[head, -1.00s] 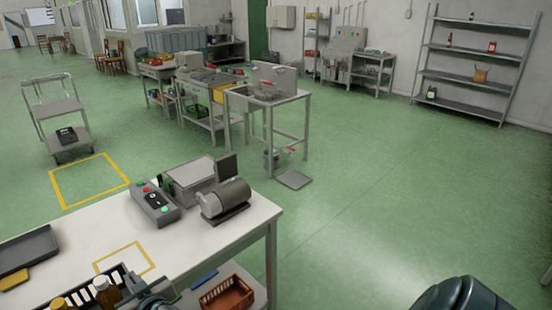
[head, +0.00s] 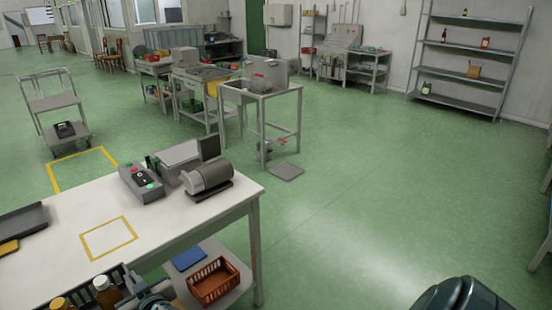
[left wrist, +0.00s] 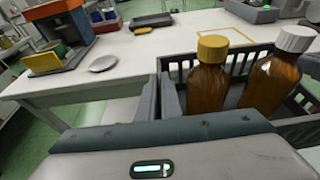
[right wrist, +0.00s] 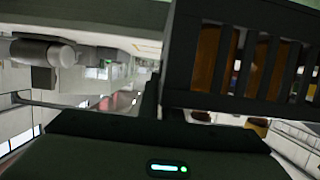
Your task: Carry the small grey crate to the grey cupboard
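The small grey crate (head: 118,280) is at the bottom left of the head view, with brown bottles in it, one white-capped and one yellow-capped. It also shows in the left wrist view (left wrist: 292,132) and, as a dark slatted wall, in the right wrist view (right wrist: 225,72). My right gripper (head: 146,288) is at the crate's right end and appears closed on its wall. My left gripper (left wrist: 162,92) appears closed on the crate's other end; it is out of the head view. The crate's underside is hidden. I cannot pick out the grey cupboard for certain.
A white table (head: 180,222) stands close ahead, with a grey motor (head: 208,178), a button box (head: 141,182) and a yellow-outlined square. An orange basket (head: 213,282) sits on its lower shelf. Green floor (head: 370,200) is open to the right. A rack edge shows far right.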

